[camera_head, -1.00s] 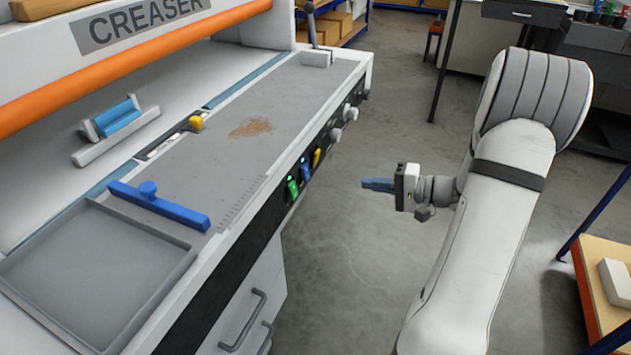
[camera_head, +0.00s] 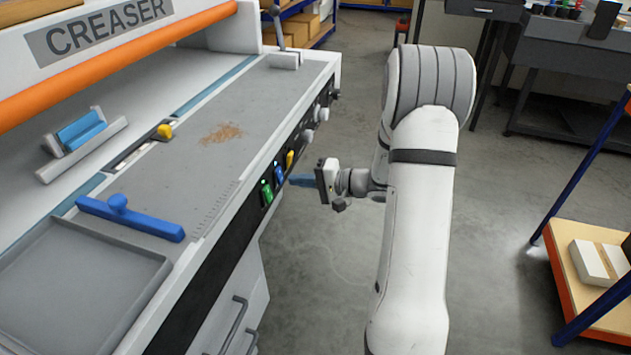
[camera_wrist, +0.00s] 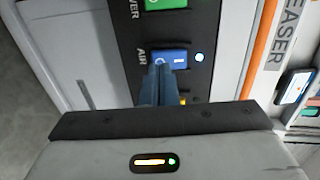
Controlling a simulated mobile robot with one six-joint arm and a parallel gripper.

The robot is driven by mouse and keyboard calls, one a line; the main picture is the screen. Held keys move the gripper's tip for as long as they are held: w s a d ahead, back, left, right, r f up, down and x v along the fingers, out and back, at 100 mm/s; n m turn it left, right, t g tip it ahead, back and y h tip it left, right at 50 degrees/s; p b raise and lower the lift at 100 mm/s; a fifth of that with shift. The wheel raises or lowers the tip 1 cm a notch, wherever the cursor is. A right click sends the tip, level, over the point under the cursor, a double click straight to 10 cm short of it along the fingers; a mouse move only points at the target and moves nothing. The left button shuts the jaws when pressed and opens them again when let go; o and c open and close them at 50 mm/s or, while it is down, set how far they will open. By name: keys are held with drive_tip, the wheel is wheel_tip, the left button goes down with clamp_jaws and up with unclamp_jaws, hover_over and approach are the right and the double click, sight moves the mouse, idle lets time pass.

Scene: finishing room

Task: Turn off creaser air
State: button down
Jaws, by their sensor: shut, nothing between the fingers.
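The creaser (camera_head: 215,120) stands at the left with a dark control strip along its front edge. On the strip are a green power switch (camera_head: 267,193), a blue air switch (camera_head: 279,174) and a yellow switch (camera_head: 290,159). In the wrist view the blue rocker (camera_wrist: 170,59) sits beside the label AIR, with a lit white-blue lamp (camera_wrist: 199,57) next to it. My gripper (camera_head: 297,181) is shut and empty, its blue fingers pointing at the strip. In the wrist view the fingertips (camera_wrist: 161,72) overlap the rocker's lower edge; I cannot tell whether they touch it.
Round knobs (camera_head: 308,138) stick out farther along the strip. A blue bar with a knob (camera_head: 130,216) and a tray (camera_head: 75,285) are on the creaser bed. A shelf with pale blocks (camera_head: 592,262) stands at the right. The floor between is clear.

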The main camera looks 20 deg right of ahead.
drive_tip(key=shift+x, duration=0.95)
drive_tip(key=b, duration=0.3)
drive_tip(key=t+y+b, duration=0.1)
drive_tip(key=b, duration=0.2)
drive_tip(key=shift+w+a+f+y, duration=0.15)
drive_tip(key=shift+a+y, duration=0.15)
drive_tip(key=shift+d+f, duration=0.15)
drive_tip(key=f+b+v, duration=0.1)
drive_tip(key=f+v, duration=0.2)
drive_tip(key=v, duration=1.1)
